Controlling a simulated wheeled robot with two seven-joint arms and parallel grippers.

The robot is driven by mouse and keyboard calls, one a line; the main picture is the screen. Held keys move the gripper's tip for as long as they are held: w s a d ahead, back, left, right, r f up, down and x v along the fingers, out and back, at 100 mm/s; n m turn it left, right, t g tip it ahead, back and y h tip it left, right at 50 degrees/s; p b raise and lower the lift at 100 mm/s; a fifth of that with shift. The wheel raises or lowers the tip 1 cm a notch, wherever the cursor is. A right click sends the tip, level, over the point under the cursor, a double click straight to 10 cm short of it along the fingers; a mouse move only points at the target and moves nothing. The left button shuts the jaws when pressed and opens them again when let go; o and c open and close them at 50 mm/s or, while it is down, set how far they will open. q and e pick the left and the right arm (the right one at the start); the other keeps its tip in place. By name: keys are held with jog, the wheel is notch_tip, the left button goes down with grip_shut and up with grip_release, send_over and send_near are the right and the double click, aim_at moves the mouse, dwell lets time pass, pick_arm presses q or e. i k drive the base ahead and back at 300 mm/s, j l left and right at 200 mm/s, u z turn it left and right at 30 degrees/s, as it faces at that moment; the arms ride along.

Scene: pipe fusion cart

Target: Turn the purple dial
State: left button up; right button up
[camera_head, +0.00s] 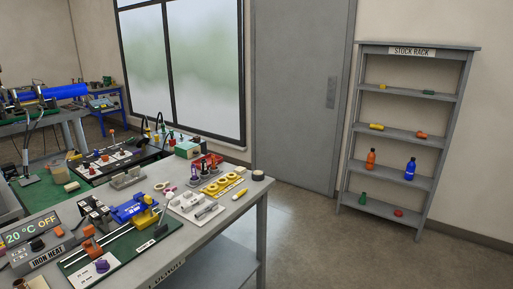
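The purple dial (102,265) is a small round knob at the lower left, near the front edge of the workbench. It sits on a pale plate on a green board (128,254). Its pointer and any markings are too small to read. Neither of my grippers shows in this view, so nothing of mine is seen touching the dial.
An iron heat box (38,251) with a display reading "20 °C OFF" stands left of the dial. A blue clamp (134,209) and a white tray (196,207) stand behind it. A stock rack (413,135) is against the right wall. The floor between is clear.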

aim_at(103, 266)
jog(key=u, duration=1.3)
